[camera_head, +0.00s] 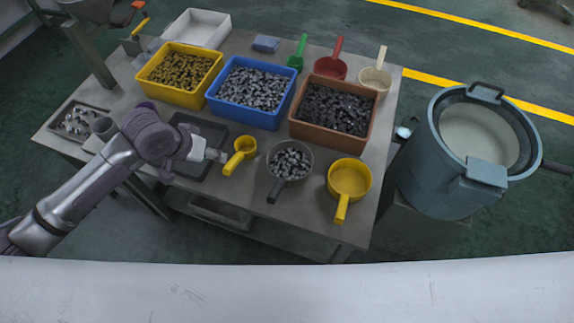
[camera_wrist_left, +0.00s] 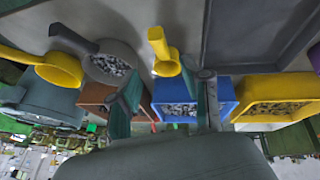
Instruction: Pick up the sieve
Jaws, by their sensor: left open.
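Several handled scoops and pans lie on the grey table (camera_head: 210,190); I cannot tell for certain which is the sieve. A dark grey round pan (camera_head: 289,163) holds metal parts, its handle toward the front; it also shows in the left wrist view (camera_wrist_left: 108,66). A larger yellow pan (camera_head: 348,177) is right of it and looks empty. A small yellow scoop (camera_head: 244,147) is left of it. A cream pan (camera_head: 375,78) is at the back right. My left gripper (camera_head: 214,155) is open and empty, just left of the small scoop; its fingers show in the left wrist view (camera_wrist_left: 165,92).
Yellow (camera_head: 176,97), blue (camera_head: 246,122) and orange-brown (camera_head: 318,133) bins of parts stand in a row behind the pans. A black tray (camera_head: 205,128) lies near my left gripper. Red (camera_head: 331,68) and green (camera_head: 297,60) scoops lie behind. A large blue-grey bucket (camera_head: 440,178) stands at right.

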